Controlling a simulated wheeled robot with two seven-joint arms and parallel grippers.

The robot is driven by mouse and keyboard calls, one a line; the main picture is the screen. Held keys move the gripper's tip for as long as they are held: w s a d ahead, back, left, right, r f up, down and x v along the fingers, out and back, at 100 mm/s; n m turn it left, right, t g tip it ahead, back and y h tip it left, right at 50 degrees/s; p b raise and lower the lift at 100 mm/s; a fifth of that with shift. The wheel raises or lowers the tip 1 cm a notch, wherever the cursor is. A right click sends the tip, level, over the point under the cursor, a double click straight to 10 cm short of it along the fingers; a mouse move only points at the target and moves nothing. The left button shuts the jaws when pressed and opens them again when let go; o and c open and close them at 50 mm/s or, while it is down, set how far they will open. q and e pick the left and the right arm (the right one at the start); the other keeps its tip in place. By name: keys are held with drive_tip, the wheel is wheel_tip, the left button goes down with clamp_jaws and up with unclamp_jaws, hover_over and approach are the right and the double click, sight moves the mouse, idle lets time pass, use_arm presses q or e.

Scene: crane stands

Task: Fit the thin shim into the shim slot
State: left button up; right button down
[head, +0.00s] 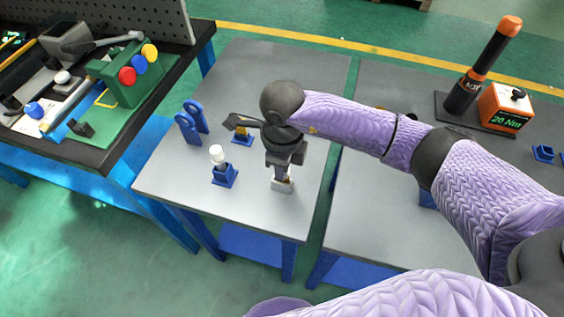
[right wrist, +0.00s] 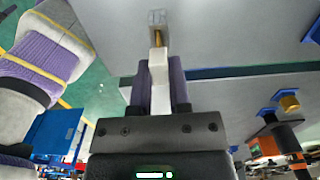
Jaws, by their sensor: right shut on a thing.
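My right gripper (head: 284,166) points down over a small light grey block (head: 282,186) on the left grey table. In the right wrist view its two fingers (right wrist: 159,92) are shut on a white piece (right wrist: 158,68). A thin brass-coloured strip (right wrist: 157,40), which looks like the shim, extends from the white piece to the grey block (right wrist: 157,18). The strip's tip meets the block in that view; I cannot tell whether it is inside a slot. The fingers partly hide the white piece. My left gripper is not in view.
A blue holder with a white-topped piece (head: 218,160), a blue forked stand (head: 190,122) and another blue holder (head: 242,138) stand left of the gripper. A gap separates this table (head: 180,180) from the right one. The table's front left is clear.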

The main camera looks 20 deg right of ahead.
drive_tip(key=shift+f+b, duration=0.7)
drive_tip(key=shift+f, duration=0.3)
drive_tip(key=c, duration=0.5)
unclamp_jaws()
drive_tip(key=shift+r, duration=0.1)
wheel_tip(320, 180, up, 5)
drive_tip(key=p, duration=0.4)
wheel_tip(320, 180, up, 10)
drive_tip(key=p, duration=0.2)
